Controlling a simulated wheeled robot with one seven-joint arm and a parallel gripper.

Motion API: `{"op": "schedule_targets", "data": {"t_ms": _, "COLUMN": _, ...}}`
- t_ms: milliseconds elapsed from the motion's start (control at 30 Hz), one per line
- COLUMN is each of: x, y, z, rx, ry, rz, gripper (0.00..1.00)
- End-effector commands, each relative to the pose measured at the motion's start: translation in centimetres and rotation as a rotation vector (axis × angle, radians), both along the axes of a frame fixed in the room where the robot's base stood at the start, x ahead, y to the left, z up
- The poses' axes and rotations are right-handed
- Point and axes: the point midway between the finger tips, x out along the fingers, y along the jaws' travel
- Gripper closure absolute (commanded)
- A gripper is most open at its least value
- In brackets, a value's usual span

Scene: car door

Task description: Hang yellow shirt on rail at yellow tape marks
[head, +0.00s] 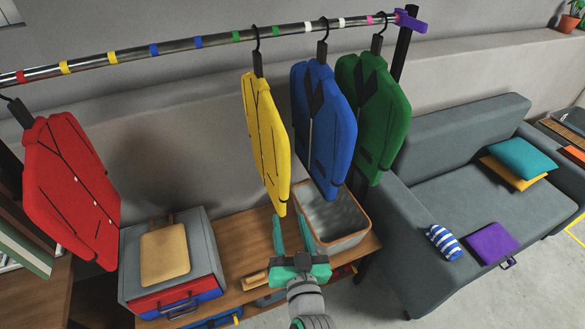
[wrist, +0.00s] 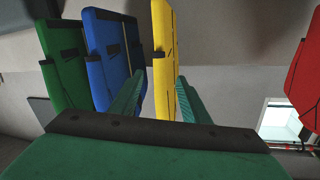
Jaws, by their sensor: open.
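The yellow shirt (head: 265,138) hangs by a black hook from the rail (head: 130,53), between the two green tape marks (head: 236,36). The yellow tape marks (head: 65,67) are farther left on the rail, with bare rail between them. My gripper (head: 291,222) is open and empty, just below and right of the yellow shirt's lower end in the head view. In the wrist view the yellow shirt (wrist: 164,60) appears between the two fingers of my gripper (wrist: 158,92), beyond the tips. Whether they touch is unclear.
The blue shirt (head: 324,125) and green shirt (head: 373,115) hang close on the right. The red shirt (head: 70,190) hangs at the far left. Below are a wooden bench (head: 240,265), a grey bin (head: 335,215) and a case (head: 170,262). A sofa (head: 450,140) stands right.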

Motion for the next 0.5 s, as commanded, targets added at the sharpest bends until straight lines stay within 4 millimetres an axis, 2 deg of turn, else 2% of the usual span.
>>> {"op": "schedule_targets", "data": {"t_ms": 33, "x": 1.2, "y": -0.4, "z": 1.9, "rx": -0.014, "ry": -0.023, "rz": 0.018, "gripper": 0.58}}
{"op": "schedule_targets", "data": {"t_ms": 200, "x": 3.8, "y": -0.5, "z": 7.1, "rx": -0.072, "ry": -0.062, "rz": 0.100, "gripper": 0.58}}
{"op": "schedule_targets", "data": {"t_ms": 300, "x": 4.7, "y": -0.6, "z": 9.7, "rx": -0.112, "ry": -0.080, "rz": 0.144, "gripper": 0.58}}
{"op": "schedule_targets", "data": {"t_ms": 500, "x": 5.5, "y": -0.9, "z": 13.0, "rx": -0.179, "ry": -0.097, "rz": 0.197, "gripper": 0.58}}
